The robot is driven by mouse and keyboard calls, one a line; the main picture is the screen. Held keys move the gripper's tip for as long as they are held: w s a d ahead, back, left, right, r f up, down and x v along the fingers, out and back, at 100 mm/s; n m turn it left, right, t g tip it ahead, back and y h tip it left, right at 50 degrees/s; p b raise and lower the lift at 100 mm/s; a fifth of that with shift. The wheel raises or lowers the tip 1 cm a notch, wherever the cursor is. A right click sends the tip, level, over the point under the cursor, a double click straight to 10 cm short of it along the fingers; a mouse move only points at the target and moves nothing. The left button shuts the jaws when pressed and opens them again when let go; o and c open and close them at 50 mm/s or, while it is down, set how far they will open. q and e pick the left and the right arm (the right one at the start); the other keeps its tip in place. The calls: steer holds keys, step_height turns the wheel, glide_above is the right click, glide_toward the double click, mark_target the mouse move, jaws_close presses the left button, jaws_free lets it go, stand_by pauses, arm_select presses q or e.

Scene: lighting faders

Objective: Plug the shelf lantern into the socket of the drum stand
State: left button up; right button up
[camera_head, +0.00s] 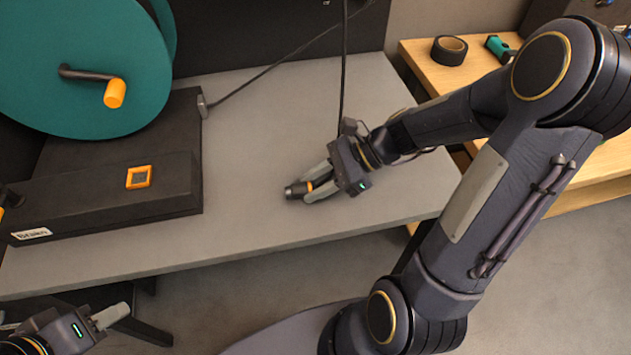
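The drum stand is a black base (110,208) carrying a large teal drum (75,65) with an orange-knobbed crank. An orange-framed square socket (139,177) is on the upper face of its front block. My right gripper (311,187) is shut on a black plug (296,190) with an orange ring. It holds the plug over the grey table, to the right of the socket and clear of it, with the tip pointing left. A black cable (343,70) comes down to this gripper from above. The lantern itself is not seen. My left gripper (112,316) is low at the left; its opening is unclear.
A second cable (290,55) runs from a small grey connector (203,106) on the stand's right side. The grey table (260,220) is clear between stand and plug. A wooden bench (425,60) at right holds black tape (449,50) and a teal-black item (499,48).

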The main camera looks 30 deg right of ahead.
steer(key=shift+c, duration=0.8)
step_height(320, 180, up, 5)
steer(key=p, duration=0.5)
steer(key=shift+r, duration=0.1)
